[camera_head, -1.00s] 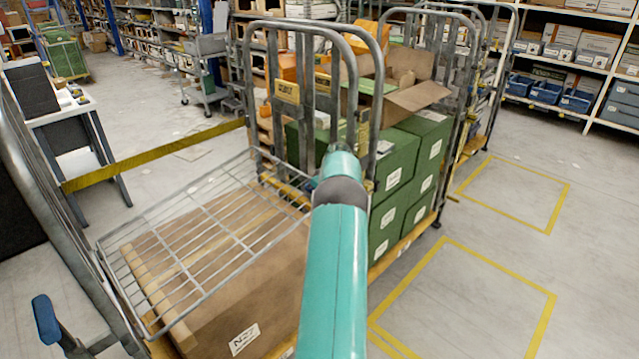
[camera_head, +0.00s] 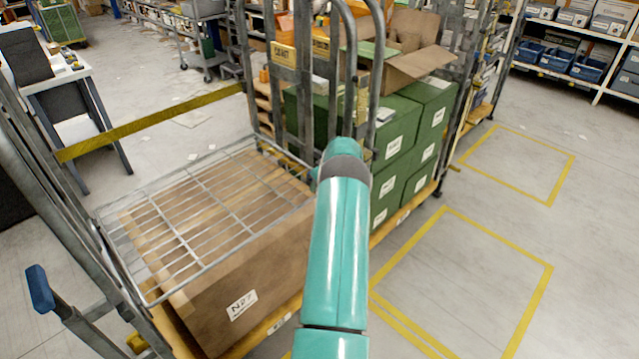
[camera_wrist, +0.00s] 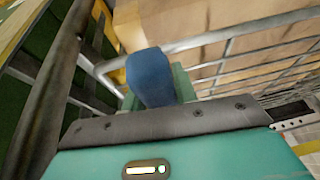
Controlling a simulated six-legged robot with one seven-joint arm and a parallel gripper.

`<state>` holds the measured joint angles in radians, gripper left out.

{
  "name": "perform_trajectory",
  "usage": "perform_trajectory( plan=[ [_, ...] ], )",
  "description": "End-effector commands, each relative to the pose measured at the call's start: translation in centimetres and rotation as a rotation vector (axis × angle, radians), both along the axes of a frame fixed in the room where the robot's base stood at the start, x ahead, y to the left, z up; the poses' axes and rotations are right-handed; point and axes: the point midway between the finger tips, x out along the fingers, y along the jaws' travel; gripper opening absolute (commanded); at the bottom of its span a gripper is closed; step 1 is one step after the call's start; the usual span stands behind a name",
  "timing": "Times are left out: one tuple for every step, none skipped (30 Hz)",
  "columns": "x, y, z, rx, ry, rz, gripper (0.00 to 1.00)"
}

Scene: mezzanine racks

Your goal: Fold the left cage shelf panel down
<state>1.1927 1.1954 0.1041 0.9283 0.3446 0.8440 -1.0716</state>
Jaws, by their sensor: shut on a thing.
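The wire shelf panel (camera_head: 203,212) reaches across the left cage, close to level above a large brown box (camera_head: 225,280). Its right end lies beside my arm. My gripper is hidden behind my own teal arm in the head view. I cannot tell whether the panel touches the box.
The left cage's tube frame (camera_head: 60,200) stands at the left, with a blue-tipped lever (camera_head: 40,288) low down. A yellow strap (camera_head: 150,122) crosses behind. Green boxes (camera_head: 397,140) stand on the cage's right side. The floor at right is clear, with yellow-marked squares (camera_head: 470,285).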

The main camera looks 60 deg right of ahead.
Motion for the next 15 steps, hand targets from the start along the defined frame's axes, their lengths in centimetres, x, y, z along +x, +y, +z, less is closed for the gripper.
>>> perform_trajectory(
  plan=[
    [0.31, 0.93, -1.26, 0.021, 0.004, 0.006, 0.00],
    [0.30, 0.92, -1.26, 0.022, 0.005, 0.006, 0.00],
    [0.28, 0.91, -1.26, 0.022, 0.005, 0.006, 0.00],
    [0.26, 0.89, -1.26, 0.022, 0.005, 0.006, 0.00],
    [0.23, 0.88, -1.27, 0.022, 0.005, 0.006, 0.00],
    [0.20, 0.85, -1.27, 0.022, 0.006, 0.006, 0.34],
    [0.18, 0.84, -1.26, 0.021, 0.006, 0.006, 0.40],
    [0.15, 0.81, -1.26, 0.021, 0.006, 0.006, 0.46],
    [0.11, 0.77, -1.25, 0.020, 0.006, 0.005, 0.49],
    [0.08, 0.71, -1.24, 0.020, 0.006, 0.005, 0.49],
    [0.04, 0.66, -1.24, 0.019, 0.006, 0.005, 0.49],
    [-0.03, 0.60, -1.22, 0.018, 0.007, 0.003, 0.49],
    [-0.06, 0.54, -1.21, 0.018, 0.007, 0.003, 0.49],
    [-0.11, 0.48, -1.20, 0.017, 0.007, 0.003, 0.49],
    [-0.14, 0.41, -1.18, 0.016, 0.008, 0.002, 0.49]
  ],
)
